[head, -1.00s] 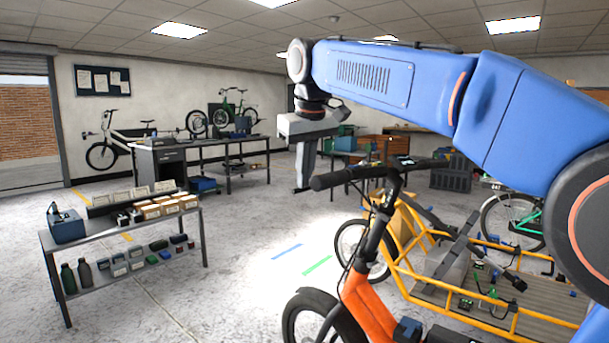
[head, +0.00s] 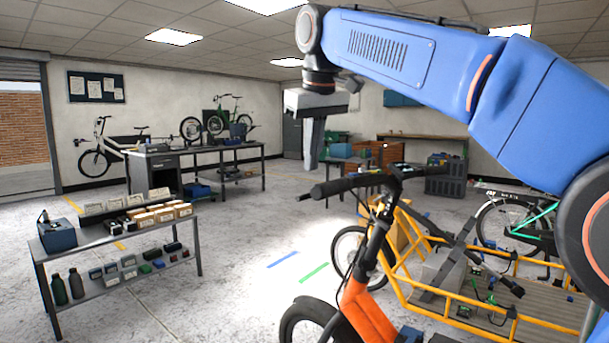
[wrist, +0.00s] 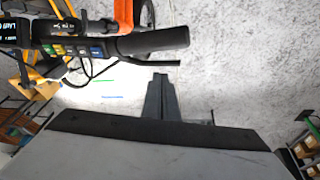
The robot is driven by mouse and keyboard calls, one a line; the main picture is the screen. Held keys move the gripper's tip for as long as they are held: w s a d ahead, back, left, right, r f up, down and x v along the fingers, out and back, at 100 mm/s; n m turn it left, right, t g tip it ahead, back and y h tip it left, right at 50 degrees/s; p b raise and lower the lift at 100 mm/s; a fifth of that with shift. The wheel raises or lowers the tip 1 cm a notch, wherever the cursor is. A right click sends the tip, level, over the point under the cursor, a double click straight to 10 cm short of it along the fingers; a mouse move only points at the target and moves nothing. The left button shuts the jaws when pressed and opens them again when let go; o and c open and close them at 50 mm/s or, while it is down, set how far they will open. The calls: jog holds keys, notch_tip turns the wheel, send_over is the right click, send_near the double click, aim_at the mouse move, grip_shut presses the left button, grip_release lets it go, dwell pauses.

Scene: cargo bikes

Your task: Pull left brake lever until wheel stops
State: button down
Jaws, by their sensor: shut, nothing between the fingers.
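The orange bike (head: 368,311) stands at the front centre of the head view, its left black grip (head: 340,186) pointing left. The left brake lever (wrist: 152,63) is a thin dark bar beside the grip (wrist: 155,45) in the wrist view. In the head view the lever (head: 306,197) only peeks past the grip's end. My gripper (head: 313,168) is shut and empty, pointing down, with its fingertips above the grip's end in the picture. In the wrist view its fingertips (wrist: 160,76) sit just below the lever; I cannot tell whether they touch. The front wheel (head: 308,322) is partly cut off.
A yellow-framed cargo bike (head: 400,275) stands behind and right of the orange bike. A low parts table (head: 108,238) is at the left. A workbench (head: 205,156) lies behind. The floor between has free room, with blue and green tape strips.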

jog(key=v, duration=0.7)
jog(key=shift+d+r, duration=0.3)
jog(key=s+d+f+m, duration=0.2)
jog(key=s+d+f, duration=0.3)
jog(key=d+f, duration=0.35)
jog(key=s+d+f+m, duration=0.1)
jog(key=s+d+f, duration=0.4)
jog(key=d+f, duration=0.4)
jog(key=s+d+f+m, duration=0.1)
jog(key=s+d+f, duration=0.2)
jog(key=f, duration=0.6)
jog(key=s+d+f+m+t, duration=0.1)
jog(key=s+d+f, duration=0.1)
jog(key=s+f, duration=0.6)
jog(key=s+d+f+m+h, duration=0.1)
jog(key=s+f, duration=0.4)
jog(key=f, duration=0.7)
jog(key=d+m, duration=0.1)
jog(key=d, duration=0.1)
jog(key=shift+s+d+f, duration=0.2)
jog(key=shift+s+d, duration=0.1)
jog(key=shift+s, duration=0.1)
